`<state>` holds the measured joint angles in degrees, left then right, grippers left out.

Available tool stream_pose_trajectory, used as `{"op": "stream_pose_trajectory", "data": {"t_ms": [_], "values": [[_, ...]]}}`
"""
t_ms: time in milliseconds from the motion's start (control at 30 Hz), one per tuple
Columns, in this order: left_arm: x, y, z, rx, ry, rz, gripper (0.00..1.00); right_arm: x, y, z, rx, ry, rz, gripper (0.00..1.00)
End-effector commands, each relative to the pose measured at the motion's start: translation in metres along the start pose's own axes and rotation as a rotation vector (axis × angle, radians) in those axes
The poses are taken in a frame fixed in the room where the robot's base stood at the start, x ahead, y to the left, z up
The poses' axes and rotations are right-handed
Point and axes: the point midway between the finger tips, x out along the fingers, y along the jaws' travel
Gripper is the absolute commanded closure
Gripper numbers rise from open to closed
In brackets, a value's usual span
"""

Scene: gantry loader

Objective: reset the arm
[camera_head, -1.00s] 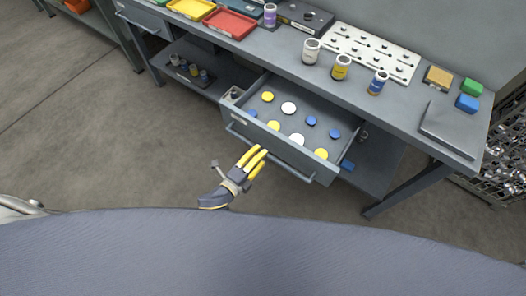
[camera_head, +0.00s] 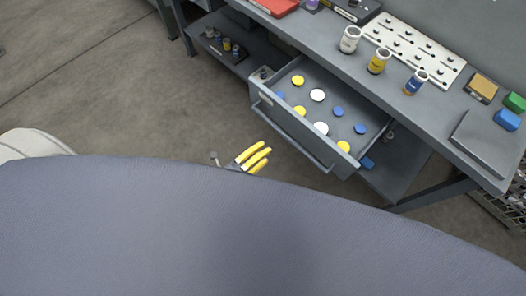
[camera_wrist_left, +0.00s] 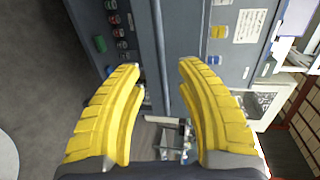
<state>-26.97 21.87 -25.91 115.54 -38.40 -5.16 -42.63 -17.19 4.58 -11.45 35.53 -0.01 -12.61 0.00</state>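My left gripper (camera_head: 262,156) shows as yellow fingers just beyond the edge of my grey-blue body in the head view. It stands clear of the handle of the open grey drawer (camera_head: 292,130), up and to the right of it. In the left wrist view the two yellow fingers (camera_wrist_left: 160,68) are spread apart, with nothing held between them. The rest of the left arm is hidden behind my body in the head view. My right gripper is in neither view.
The drawer holds yellow, white and blue round lids. The grey workbench (camera_head: 320,42) bears three jars, a white peg plate (camera_head: 415,55), coloured blocks and a red tray (camera_head: 275,5). A small rack (camera_head: 222,46) sits on the lower shelf. Floor to the left is clear.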

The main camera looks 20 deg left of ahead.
Motion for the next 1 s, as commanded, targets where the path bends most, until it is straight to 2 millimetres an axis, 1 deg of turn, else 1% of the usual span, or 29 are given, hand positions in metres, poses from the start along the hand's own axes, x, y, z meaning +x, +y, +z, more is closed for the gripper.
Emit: {"op": "stream_pose_trajectory", "data": {"t_ms": [267, 400, 433, 467, 500, 567, 600, 667, 700, 767, 800, 867, 900, 967, 1000], "values": [[0.000, 0.000, 0.000, -0.003, 0.000, 0.000, 0.64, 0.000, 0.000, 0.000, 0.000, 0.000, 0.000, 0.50], [0.000, 0.001, 0.001, -0.059, -0.003, 0.003, 0.64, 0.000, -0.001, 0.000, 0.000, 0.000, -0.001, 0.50], [0.000, 0.003, 0.001, -0.091, -0.005, 0.009, 0.64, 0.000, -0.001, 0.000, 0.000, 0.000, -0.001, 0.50], [0.000, 0.013, 0.003, -0.130, -0.010, 0.027, 0.64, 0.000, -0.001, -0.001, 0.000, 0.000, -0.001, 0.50], [-0.001, 0.029, 0.005, -0.177, -0.019, 0.057, 0.64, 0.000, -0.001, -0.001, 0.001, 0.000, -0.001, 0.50], [-0.004, 0.055, 0.012, -0.243, -0.039, 0.104, 0.64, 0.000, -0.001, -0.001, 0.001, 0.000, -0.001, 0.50], [-0.006, 0.075, 0.016, -0.290, -0.058, 0.139, 0.64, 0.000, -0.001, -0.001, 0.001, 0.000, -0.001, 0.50], [-0.010, 0.109, 0.024, -0.366, -0.093, 0.195, 0.64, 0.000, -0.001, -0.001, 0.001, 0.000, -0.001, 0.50], [-0.014, 0.132, 0.029, -0.417, -0.119, 0.232, 0.64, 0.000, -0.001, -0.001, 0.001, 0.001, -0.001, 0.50], [-0.021, 0.167, 0.037, -0.496, -0.166, 0.288, 0.64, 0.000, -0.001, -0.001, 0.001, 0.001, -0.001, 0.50], [-0.028, 0.192, 0.043, -0.548, -0.201, 0.326, 0.64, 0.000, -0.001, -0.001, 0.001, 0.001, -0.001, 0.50], [-0.039, 0.228, 0.050, -0.629, -0.258, 0.381, 0.64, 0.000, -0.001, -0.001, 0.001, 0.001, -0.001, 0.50], [-0.047, 0.252, 0.054, -0.681, -0.299, 0.417, 0.64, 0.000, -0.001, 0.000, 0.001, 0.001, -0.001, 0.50], [-0.062, 0.287, 0.060, -0.761, -0.364, 0.466, 0.64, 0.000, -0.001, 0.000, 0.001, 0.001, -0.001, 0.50], [-0.073, 0.310, 0.063, -0.813, -0.409, 0.499, 0.64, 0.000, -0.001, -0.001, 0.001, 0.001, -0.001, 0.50]]}}
